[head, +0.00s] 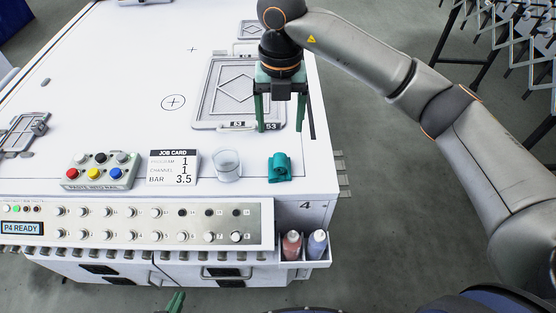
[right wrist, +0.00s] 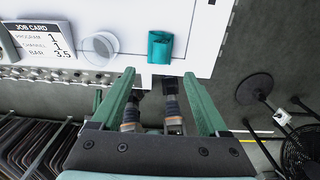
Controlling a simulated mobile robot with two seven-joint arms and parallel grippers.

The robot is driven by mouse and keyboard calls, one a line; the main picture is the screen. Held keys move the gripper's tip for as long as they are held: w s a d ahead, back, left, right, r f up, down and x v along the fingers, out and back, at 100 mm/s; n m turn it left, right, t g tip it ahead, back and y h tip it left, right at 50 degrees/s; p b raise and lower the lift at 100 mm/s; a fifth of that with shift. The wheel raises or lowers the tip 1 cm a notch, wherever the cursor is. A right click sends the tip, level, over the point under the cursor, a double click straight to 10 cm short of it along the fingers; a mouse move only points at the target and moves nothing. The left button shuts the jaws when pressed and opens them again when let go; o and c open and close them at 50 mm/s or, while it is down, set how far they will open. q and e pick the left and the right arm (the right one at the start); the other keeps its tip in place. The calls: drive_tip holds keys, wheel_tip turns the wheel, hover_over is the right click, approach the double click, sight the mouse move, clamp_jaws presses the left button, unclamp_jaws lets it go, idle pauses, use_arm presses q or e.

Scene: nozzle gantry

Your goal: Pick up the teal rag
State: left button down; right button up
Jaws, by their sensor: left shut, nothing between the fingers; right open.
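The teal rag (head: 280,168) lies in a small folded bundle on the white table top, near its front right corner. It also shows in the right wrist view (right wrist: 160,47), at top centre beyond the fingertips. My right gripper (head: 281,126) is open and empty, pointing down behind the rag in the head view and apart from it. Its two green fingers stand wide apart in the right wrist view (right wrist: 160,76). My left gripper (head: 176,301) shows only as green fingertips at the bottom edge of the head view, shut and empty, below the table front.
A clear glass (head: 227,166) stands left of the rag, with a job card (head: 173,167) and a button box (head: 101,171) further left. A grey framed plate (head: 215,95) lies behind. Two bottles (head: 304,244) sit in a front bin. The table's right edge is close.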

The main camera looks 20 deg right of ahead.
sight(280, 159)
wheel_tip(280, 159, down, 12)
drive_tip(key=shift+s+p, duration=0.1)
drive_tip(key=shift+p, duration=0.6)
drive_tip(key=shift+c, duration=0.2)
clamp_jaws()
